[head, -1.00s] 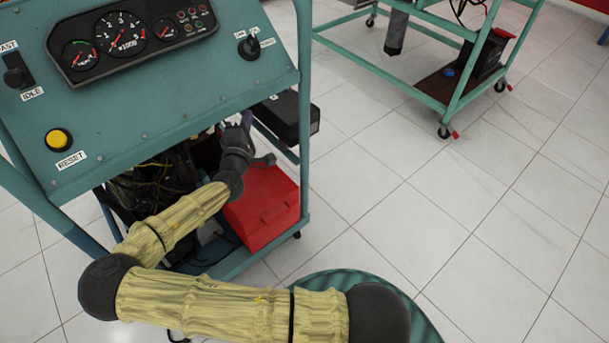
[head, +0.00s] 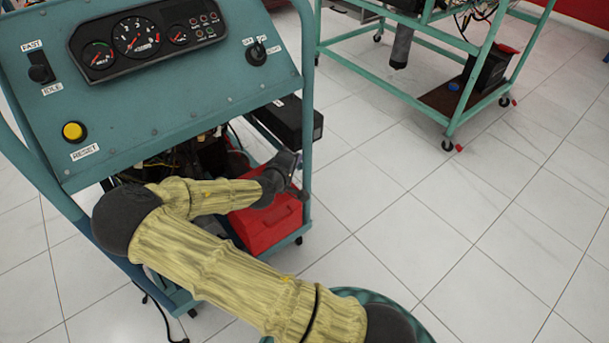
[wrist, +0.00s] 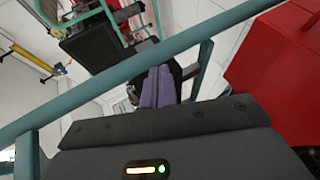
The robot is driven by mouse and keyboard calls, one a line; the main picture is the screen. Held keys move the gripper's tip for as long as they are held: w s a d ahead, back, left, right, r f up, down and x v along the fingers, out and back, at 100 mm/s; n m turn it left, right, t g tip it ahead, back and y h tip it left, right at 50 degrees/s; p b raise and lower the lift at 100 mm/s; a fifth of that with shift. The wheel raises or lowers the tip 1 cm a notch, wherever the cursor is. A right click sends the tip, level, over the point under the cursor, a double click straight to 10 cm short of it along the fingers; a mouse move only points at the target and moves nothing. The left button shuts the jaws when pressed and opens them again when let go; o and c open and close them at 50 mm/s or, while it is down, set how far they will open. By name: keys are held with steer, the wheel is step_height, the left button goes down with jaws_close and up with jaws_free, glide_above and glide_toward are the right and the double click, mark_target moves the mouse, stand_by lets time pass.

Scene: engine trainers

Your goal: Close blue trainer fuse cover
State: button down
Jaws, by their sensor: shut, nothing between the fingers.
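The blue trainer (head: 190,105) stands at the left in the head view, with its gauge panel on top. A black box (head: 287,120) is on its right side, below the panel; I cannot tell whether this is the fuse box or how its cover stands. My gripper (head: 298,170) is just below that box, beside the frame's right post. In the wrist view its purple fingers (wrist: 158,86) are shut together and empty. A teal bar (wrist: 90,98) crosses that view close to the fingers. A dark shape shows behind the fingertips, partly hidden by them.
A red box (head: 265,222) sits low in the trainer's frame, close under my gripper; it also fills the right of the wrist view (wrist: 285,65). A second teal trainer frame (head: 455,110) stands at the back right. The tiled floor (head: 430,215) between is clear.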

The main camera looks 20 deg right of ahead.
steer(key=shift+s+d+f+m+g+y, duration=0.25)
steer(key=shift+s+f+m+g, duration=0.2)
steer(key=shift+s+f+g, duration=0.35)
steer(key=shift+s+d+f+m+g+y, duration=0.15)
steer(key=shift+s+d+f+m+g, duration=0.25)
steer(key=shift+s, duration=0.6)
steer(key=s+a+m+g+y, duration=0.3)
steer(key=s+m+g+y, duration=0.15)
steer(key=s, duration=0.45)
steer(key=s+a+r+m+y, duration=0.1)
steer(key=s+a+r+y, duration=0.3)
steer(key=s+r, duration=0.75)
step_height(320, 180, up, 37)
steer(key=p, duration=3.6)
steer(key=shift+d+r+p, duration=0.2)
steer(key=shift+p, duration=0.2)
